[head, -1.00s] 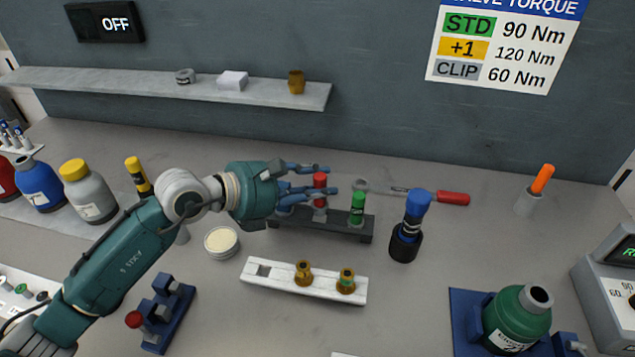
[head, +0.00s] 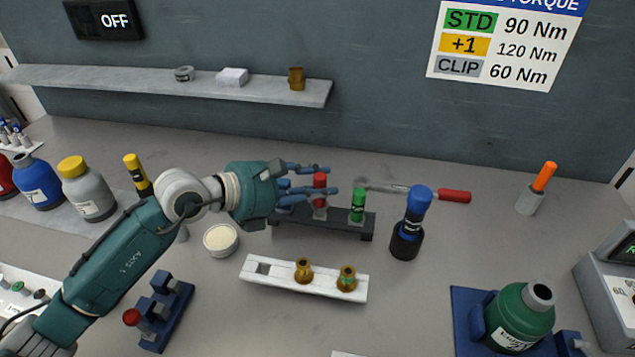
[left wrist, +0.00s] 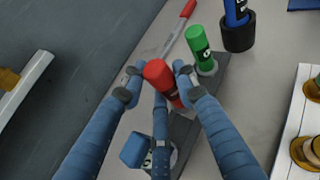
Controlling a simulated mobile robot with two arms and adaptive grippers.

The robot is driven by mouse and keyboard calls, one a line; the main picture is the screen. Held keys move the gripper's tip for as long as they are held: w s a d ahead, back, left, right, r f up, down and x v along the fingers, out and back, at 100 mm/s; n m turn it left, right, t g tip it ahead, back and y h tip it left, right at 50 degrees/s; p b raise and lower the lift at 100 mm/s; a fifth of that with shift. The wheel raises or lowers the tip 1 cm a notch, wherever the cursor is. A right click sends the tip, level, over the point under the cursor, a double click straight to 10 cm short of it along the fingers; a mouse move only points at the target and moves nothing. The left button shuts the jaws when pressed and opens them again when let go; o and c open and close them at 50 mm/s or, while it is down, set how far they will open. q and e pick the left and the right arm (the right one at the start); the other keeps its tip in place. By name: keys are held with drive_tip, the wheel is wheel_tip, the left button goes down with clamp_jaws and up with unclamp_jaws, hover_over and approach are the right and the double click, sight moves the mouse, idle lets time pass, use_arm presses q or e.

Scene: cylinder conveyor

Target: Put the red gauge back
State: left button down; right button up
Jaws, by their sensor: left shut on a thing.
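The red gauge (head: 320,188) stands upright at the dark rack (head: 330,224), between the blue fingers of my left gripper (head: 322,181). In the left wrist view the red gauge (left wrist: 162,80) sits between the fingertips of my left gripper (left wrist: 158,75), which is shut on it. The green gauge (head: 358,205) stands beside it in the rack, to the right. A blue-topped piece (left wrist: 137,150) is in the rack on the other side, partly behind the fingers. The lower end of the red gauge is at the rack. My right gripper is not in view.
A blue-capped tool (head: 411,220) stands in a black holder right of the rack. A red-handled tool (head: 452,197) lies behind. A white tray (head: 324,286) with brass fittings is in front, and a round tin (head: 221,240) is at left.

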sight(318, 174)
use_arm(q)
drive_tip(key=shift+f+b, duration=1.05)
drive_tip(key=shift+f, duration=0.25)
drive_tip(key=c, duration=1.3)
unclamp_jaws()
drive_tip(key=shift+o, duration=0.2)
drive_tip(key=shift+r+p, duration=2)
drive_tip(key=shift+r, duration=1)
